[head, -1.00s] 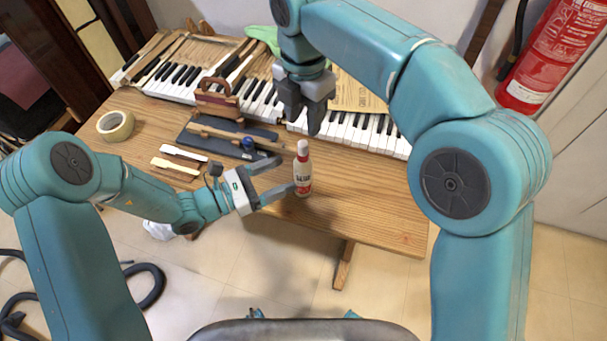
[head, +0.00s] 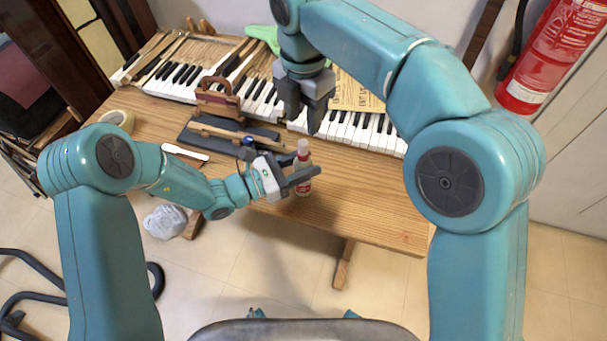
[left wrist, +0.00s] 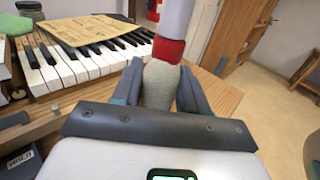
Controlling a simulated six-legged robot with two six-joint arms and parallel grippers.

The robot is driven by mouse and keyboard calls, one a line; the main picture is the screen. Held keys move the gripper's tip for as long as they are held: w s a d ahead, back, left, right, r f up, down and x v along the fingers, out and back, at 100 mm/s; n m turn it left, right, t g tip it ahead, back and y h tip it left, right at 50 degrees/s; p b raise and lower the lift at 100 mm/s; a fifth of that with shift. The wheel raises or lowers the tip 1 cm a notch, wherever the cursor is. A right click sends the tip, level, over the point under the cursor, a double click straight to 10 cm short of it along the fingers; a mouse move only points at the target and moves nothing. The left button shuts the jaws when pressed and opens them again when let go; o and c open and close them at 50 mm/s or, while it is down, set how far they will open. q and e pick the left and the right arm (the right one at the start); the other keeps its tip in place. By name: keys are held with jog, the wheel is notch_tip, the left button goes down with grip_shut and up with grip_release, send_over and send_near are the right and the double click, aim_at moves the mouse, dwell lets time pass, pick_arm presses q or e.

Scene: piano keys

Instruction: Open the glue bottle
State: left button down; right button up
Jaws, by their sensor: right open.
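The glue bottle (head: 303,158), white with red on its label, stands upright near the table's front edge. My left gripper (head: 304,171) has one finger in front of the bottle and the other behind it, hiding part of its body. In the left wrist view the bottle (left wrist: 169,50) is between the two fingers (left wrist: 160,88); I cannot tell whether both press on it. My right gripper (head: 303,122) points down, open and empty. It shows just above the bottle's cap in the head view, apart from it.
Piano keys (head: 355,130) line the back of the table (head: 365,205). A dark tray (head: 190,136) with tools lies left of the bottle, near a tape roll (head: 121,119). The table right of the bottle is clear. A fire extinguisher (head: 548,55) hangs at the right.

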aim_at(303, 142)
jog(key=m, duration=3.5)
jog(key=shift+m, duration=0.3)
jog(key=shift+f, duration=0.15)
notch_tip(303, 142, down, 8)
jog(key=shift+r, duration=0.15)
grip_shut()
